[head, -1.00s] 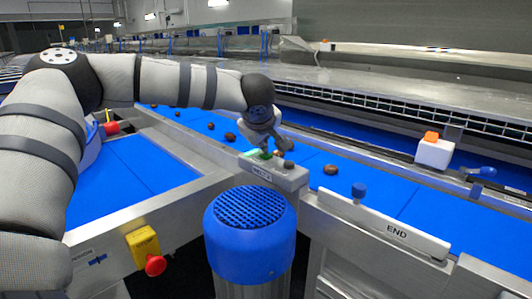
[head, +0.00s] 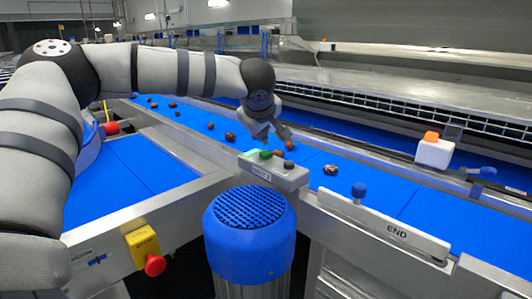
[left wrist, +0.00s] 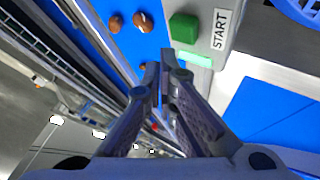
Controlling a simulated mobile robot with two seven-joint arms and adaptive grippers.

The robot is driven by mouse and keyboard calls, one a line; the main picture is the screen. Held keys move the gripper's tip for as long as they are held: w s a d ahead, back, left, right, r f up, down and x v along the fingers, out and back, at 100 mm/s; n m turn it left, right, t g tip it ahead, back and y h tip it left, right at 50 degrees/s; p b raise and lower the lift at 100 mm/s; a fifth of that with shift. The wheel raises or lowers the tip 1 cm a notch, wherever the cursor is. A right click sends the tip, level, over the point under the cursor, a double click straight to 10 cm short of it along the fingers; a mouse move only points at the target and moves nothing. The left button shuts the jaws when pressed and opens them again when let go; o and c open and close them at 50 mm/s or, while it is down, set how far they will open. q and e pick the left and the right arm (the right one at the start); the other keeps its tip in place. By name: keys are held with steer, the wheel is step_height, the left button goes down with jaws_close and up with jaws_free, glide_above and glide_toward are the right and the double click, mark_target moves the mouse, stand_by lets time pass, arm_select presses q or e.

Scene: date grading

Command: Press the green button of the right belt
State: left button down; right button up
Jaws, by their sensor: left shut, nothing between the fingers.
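The green button (head: 266,154) sits on a grey control box (head: 282,180) beside the right belt (head: 375,190). In the left wrist view the green button (left wrist: 184,28) is a square block beside a START label (left wrist: 220,28), with a lit green strip near it. My left gripper (head: 268,139) is shut and empty. It hovers just above and behind the box, its tips apart from the button. In the left wrist view the closed fingertips (left wrist: 166,56) lie just below the button. My right gripper is not in view.
Several brown dates (head: 331,170) lie on the belt. A blue-capped motor (head: 248,235) stands in front of the box. A yellow stop box (head: 142,244) with a red button is at the lower left.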

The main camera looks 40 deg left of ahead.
mark_target(263, 153)
arm_select(q)
steer(key=shift+r, duration=2.25)
